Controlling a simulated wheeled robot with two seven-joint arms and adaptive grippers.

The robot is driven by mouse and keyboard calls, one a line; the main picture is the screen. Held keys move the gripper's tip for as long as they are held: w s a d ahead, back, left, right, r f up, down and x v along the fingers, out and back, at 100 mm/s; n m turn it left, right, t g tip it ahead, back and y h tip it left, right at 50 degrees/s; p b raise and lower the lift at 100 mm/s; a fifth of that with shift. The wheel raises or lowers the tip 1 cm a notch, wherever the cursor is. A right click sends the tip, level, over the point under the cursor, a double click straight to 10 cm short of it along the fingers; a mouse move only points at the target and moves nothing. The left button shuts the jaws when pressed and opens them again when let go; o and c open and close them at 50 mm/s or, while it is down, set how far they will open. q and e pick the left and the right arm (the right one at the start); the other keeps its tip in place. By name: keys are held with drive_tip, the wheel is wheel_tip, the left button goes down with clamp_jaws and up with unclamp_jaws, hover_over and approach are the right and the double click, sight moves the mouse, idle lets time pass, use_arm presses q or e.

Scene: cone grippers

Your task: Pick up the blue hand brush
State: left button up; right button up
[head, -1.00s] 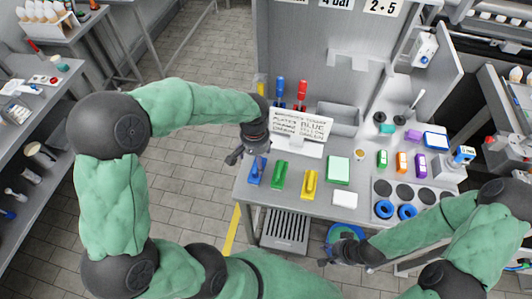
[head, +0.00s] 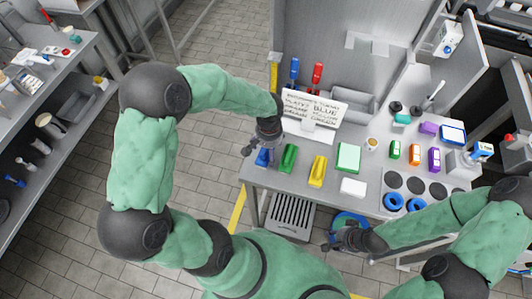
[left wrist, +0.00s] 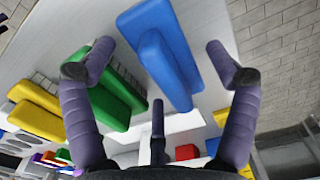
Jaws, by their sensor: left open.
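The blue hand brush (head: 263,158) lies at the front left corner of the grey workbench, partly hidden by my left gripper (head: 251,146) in the head view. In the left wrist view, the blue brush (left wrist: 158,48) lies between the spread fingers of my left gripper (left wrist: 160,60). The fingers are open and do not visibly hold it. A green brush (head: 288,158) and a yellow brush (head: 317,171) lie to its right. My right gripper (head: 337,238) is empty in front of the bench edge; its finger opening is unclear.
A white sign (head: 313,108) stands behind the brushes, with blue and red handled tools (head: 316,74) behind it.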

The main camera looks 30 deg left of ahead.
use_arm(q)
drive_tip(key=shift+f, duration=0.8)
drive_tip(key=c, duration=1.3)
drive_tip(key=shift+r, duration=0.2)
drive_tip(key=shift+r, duration=0.6)
drive_tip(key=s+d+r+p, duration=0.2)
drive_tip(key=s+d+r, duration=0.3)
drive_tip(key=d+r, duration=0.6)
drive_tip(key=shift+d+r+p, duration=0.25)
drive_tip(key=shift+d+p, duration=0.15)
drive_tip(key=shift+d, duration=0.65)
